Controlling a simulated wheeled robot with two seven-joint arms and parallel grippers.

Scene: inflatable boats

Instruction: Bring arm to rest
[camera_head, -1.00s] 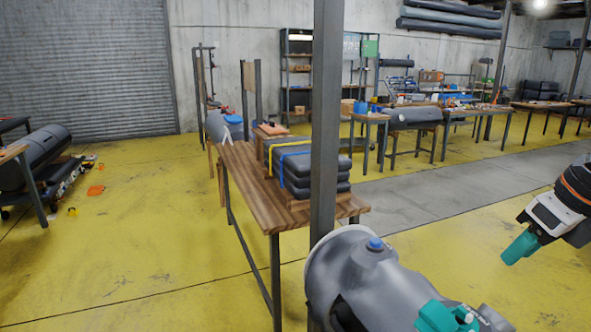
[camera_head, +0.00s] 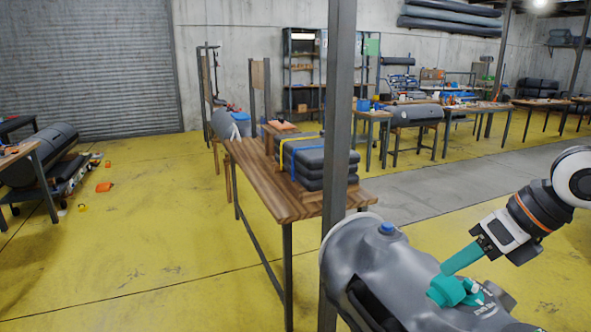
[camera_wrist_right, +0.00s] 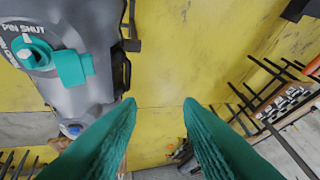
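My right gripper (camera_head: 446,272) comes in from the right in the head view, beside the grey inflatable boat tube (camera_head: 385,262). In the right wrist view its two teal fingers (camera_wrist_right: 160,103) stand apart with yellow floor between them, and nothing is held. A teal valve fitting (camera_head: 452,290) sits on the tube; in the head view the fingers appear close to it. In the wrist view the fitting (camera_wrist_right: 55,65) lies left of the fingers, apart from them, with lettering reading "PIN SHUT" near it. A blue cap (camera_head: 387,228) is at the tube's far end. My left gripper is not in view.
A grey post (camera_head: 337,130) stands just behind the tube. A wooden table (camera_head: 270,195) holds a strapped stack of dark grey folded bundles (camera_head: 318,160). Another grey tube (camera_head: 40,155) is at the left. Open yellow floor (camera_head: 150,250) lies between.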

